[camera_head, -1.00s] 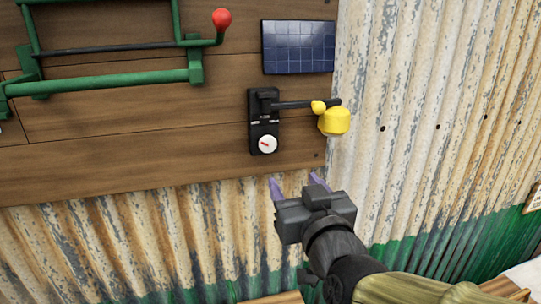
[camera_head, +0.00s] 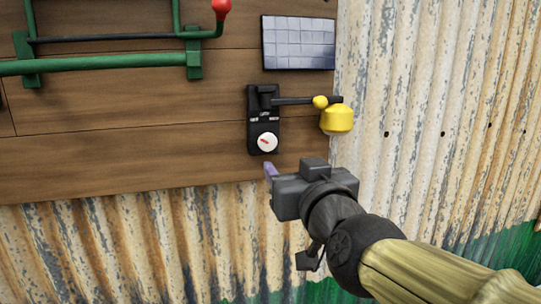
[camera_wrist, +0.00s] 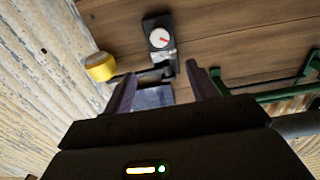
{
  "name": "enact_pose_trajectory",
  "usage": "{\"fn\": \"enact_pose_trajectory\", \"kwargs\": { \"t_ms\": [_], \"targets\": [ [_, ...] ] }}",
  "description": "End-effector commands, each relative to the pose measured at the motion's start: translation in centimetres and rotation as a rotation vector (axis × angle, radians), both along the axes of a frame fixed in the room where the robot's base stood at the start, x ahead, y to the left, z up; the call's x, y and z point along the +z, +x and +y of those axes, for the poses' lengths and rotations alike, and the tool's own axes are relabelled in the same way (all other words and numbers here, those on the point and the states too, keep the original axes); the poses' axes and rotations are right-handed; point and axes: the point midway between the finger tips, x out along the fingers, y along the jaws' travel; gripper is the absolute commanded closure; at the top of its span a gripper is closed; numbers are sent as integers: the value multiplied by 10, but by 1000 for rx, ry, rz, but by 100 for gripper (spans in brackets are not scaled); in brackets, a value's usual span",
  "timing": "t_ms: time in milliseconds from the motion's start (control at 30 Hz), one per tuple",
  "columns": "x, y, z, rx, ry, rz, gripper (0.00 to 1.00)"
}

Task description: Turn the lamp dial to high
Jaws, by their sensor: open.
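The lamp dial (camera_head: 266,142) is a white disc with a red pointer mark, on the lower part of a black box (camera_head: 263,105) fixed to the wooden wall. A dark arm from the box carries the yellow lamp (camera_head: 337,119) on its right. My gripper (camera_head: 270,170) is just below the dial in the head view, apart from it; one purple finger shows and the other is hidden behind the hand. In the wrist view the dial (camera_wrist: 160,38) lies beyond the two spread, empty fingers (camera_wrist: 160,80). The dial's lettering is too small to read.
A solar panel (camera_head: 299,43) is above the lamp box. A green rail frame (camera_head: 105,65) with a red knob (camera_head: 221,8) is at upper left. Corrugated metal (camera_head: 430,120) covers the wall at right and below. The planks left of the dial are bare.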

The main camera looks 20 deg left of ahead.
Motion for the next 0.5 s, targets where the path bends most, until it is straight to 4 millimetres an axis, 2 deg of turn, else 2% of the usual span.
{"fn": "enact_pose_trajectory", "kwargs": {
  "t_ms": [500],
  "targets": [
    [2,61,38,0,-2,1,42]
  ]
}}
